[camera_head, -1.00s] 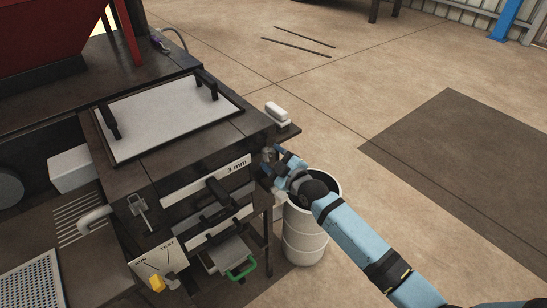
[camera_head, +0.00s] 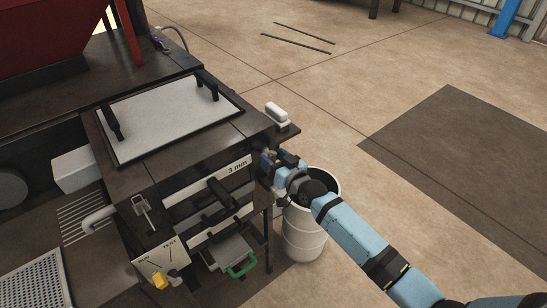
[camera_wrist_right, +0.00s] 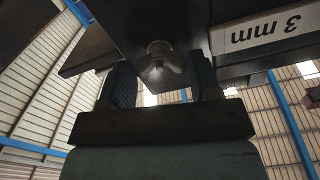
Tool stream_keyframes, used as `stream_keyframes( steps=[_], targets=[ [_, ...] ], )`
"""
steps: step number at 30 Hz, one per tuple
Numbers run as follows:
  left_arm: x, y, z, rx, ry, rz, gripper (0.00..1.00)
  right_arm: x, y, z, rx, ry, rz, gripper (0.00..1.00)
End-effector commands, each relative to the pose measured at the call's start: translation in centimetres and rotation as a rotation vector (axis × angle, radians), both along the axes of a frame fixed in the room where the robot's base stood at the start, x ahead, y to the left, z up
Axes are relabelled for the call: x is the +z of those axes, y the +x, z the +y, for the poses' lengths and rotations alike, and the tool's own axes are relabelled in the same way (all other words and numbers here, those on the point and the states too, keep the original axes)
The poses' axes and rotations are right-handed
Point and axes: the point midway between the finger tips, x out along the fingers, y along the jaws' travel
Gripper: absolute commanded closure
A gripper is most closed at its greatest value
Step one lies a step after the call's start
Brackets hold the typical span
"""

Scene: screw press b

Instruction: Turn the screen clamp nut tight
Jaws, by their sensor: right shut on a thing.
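The screen clamp nut (camera_wrist_right: 160,62) is a grey metal wing nut under the dark edge of the press, seen in the right wrist view between my fingers. My right gripper (camera_head: 271,161) is at the right front corner of the press, beside the "3 mm" label. In the right wrist view its two dark fingers stand on either side of the nut, and it is shut on it. In the head view the gripper and press edge hide the nut. My left gripper is in neither view.
The "3 mm" label (camera_head: 238,167) is on the press front, above black handles. A white drum (camera_head: 304,236) stands on the floor below my right wrist. A white block (camera_head: 277,114) sits on a small ledge. Floor to the right is open.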

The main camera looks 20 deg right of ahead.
Motion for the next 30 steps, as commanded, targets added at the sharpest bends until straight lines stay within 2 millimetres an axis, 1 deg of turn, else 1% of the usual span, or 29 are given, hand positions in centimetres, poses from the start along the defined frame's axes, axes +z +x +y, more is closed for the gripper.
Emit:
stream_keyframes(
  steps=[9,18,24,30],
  targets=[
    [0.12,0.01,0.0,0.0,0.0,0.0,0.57,-0.12,-0.04,0.02,0.0,0.281,0.103,0.66],
    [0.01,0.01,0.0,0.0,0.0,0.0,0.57,-0.17,-0.05,0.0,-0.001,0.502,0.185,0.66],
    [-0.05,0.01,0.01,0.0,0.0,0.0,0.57,-0.17,-0.05,-0.02,-0.001,0.597,0.219,0.66],
    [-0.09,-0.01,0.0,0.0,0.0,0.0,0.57,-0.17,-0.05,-0.02,-0.001,0.649,0.238,0.66]
  ],
)
